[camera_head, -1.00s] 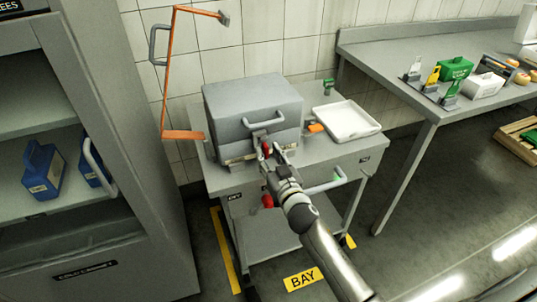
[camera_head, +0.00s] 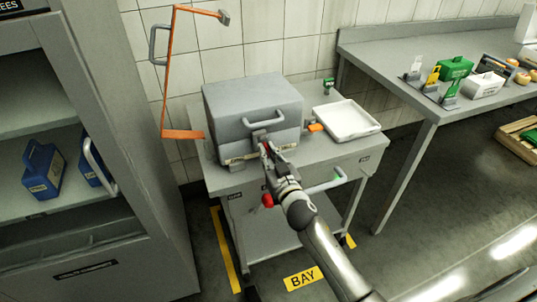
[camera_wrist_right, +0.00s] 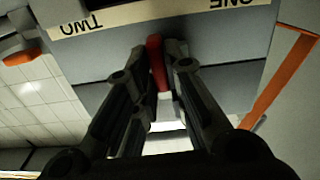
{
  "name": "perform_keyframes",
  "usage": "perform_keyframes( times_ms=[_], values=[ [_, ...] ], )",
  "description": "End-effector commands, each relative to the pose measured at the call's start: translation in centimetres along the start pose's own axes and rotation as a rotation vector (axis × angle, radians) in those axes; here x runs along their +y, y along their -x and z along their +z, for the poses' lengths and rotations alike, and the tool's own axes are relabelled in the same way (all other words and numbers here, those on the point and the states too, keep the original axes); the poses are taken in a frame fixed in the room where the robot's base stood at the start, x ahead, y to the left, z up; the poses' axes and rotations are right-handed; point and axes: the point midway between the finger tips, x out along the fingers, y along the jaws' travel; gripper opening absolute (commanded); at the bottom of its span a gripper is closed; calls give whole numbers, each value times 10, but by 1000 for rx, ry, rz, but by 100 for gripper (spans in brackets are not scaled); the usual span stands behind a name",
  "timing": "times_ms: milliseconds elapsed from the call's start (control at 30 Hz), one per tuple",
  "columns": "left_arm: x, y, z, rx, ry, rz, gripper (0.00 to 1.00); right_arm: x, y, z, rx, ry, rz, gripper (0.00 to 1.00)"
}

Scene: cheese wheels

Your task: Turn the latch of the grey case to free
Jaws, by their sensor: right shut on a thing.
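The grey case (camera_head: 228,104) with a bar handle on its lid stands shut on a grey cart. Its red latch (camera_wrist_right: 156,62) is between the fingers of my right gripper (camera_wrist_right: 160,60) in the wrist view. The latch lies roughly in line with the fingers, below a pale strip (camera_wrist_right: 120,18) lettered "TWO" and "ONE", which reads upside down there. In the head view my right gripper (camera_head: 267,150) is shut on the latch at the case's front and hides most of it. My left gripper is out of view.
The cart (camera_head: 235,180) also carries a white tray (camera_head: 347,121) and a small orange thing (camera_head: 315,127) right of the case. An orange bent frame (camera_head: 168,80) rises behind left. A cabinet with blue containers (camera_head: 42,172) stands left, a long table (camera_head: 400,65) right.

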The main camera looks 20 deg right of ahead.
Motion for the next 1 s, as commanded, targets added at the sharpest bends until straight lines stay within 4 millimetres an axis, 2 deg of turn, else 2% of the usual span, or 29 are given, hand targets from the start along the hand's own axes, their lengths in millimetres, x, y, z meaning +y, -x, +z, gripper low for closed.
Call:
perform_keyframes(
  times_ms=[367, 1000],
  values=[
    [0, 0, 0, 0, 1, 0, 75, -1, 0, 0, 0, 209, 0, 0],
    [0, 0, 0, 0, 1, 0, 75, -4, 0, 2, 1, 817, -1, 0]
  ],
)
